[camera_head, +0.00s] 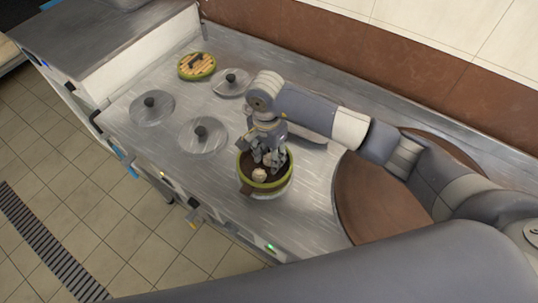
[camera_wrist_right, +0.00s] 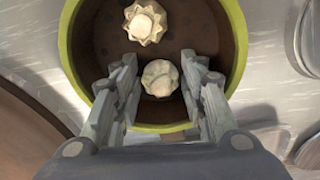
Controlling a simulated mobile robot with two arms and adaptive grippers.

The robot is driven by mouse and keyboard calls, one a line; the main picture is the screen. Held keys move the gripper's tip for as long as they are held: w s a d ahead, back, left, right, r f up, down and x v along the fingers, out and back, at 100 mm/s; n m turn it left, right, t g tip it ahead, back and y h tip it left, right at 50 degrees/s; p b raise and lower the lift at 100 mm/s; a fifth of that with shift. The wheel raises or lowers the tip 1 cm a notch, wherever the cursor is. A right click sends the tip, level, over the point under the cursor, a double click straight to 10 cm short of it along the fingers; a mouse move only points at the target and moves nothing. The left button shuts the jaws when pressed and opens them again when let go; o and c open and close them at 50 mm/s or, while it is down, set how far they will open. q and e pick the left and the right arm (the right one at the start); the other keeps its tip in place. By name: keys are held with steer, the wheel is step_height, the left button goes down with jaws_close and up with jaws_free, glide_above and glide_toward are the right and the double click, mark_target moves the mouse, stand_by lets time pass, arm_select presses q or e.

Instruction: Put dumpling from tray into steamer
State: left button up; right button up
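The steamer (camera_head: 246,185) is a round green-rimmed basket with a dark inside, on the metal counter. It also shows in the right wrist view (camera_wrist_right: 72,45). One pale pleated dumpling (camera_head: 259,175) lies in it, and this dumpling appears to be the upper one in the wrist view (camera_wrist_right: 144,24). A second dumpling (camera_wrist_right: 160,78) is between the fingers of my right gripper (camera_wrist_right: 158,76), with small gaps on both sides. My right gripper (camera_head: 268,160) is open and points down into the steamer. I cannot make out a tray. My left gripper is not in view.
A slatted bamboo lid (camera_head: 197,66) lies at the back left. Metal pot lids with black knobs (camera_head: 152,108), (camera_head: 202,136), (camera_head: 233,82) sit left of the steamer. A large brown round surface (camera_head: 375,205) is to the right, under my right arm. The counter's front edge is close to the steamer.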

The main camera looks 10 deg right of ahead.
mark_target(268, 155)
steer(key=shift+r, duration=0.15)
step_height(268, 155, up, 12)
steer(key=b, duration=0.1)
steer(key=shift+w+a+b, duration=0.15)
steer(key=shift+a+b, duration=0.05)
steer(key=shift+b, duration=0.15)
stand_by(0.5)
